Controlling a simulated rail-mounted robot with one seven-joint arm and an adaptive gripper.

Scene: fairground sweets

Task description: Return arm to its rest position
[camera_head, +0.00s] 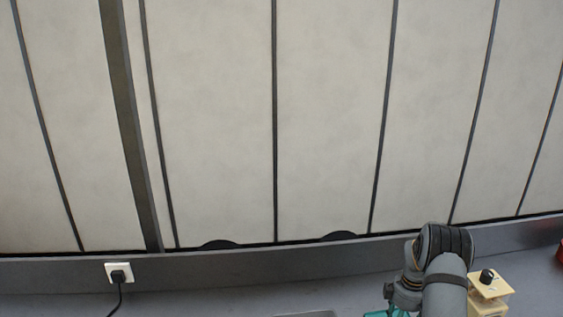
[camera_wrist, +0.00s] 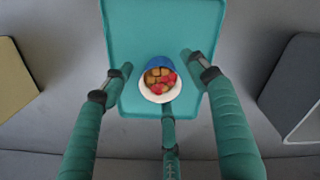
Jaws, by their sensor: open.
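My gripper (camera_wrist: 152,78) shows in the wrist view with its teal fingers spread wide, open and with nothing between them. Beyond the fingertips, a small blue cup with a white rim (camera_wrist: 148,97) holds brown and red sweets. The cup is on a teal tray (camera_wrist: 150,30), and the fingers appear apart from it. One finger overlaps the lower part of the tray in the picture. In the head view my arm reaches down at the lower right, and the gripper itself is hidden there. A sliver of teal (camera_head: 375,313) shows beside the arm.
A cream box with a black knob (camera_head: 490,286) stands right of my arm in the head view. A red thing (camera_head: 560,257) is at the right edge. A plug sits in a white wall socket (camera_head: 119,272). A panelled wall (camera_head: 325,120) rises behind the grey counter.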

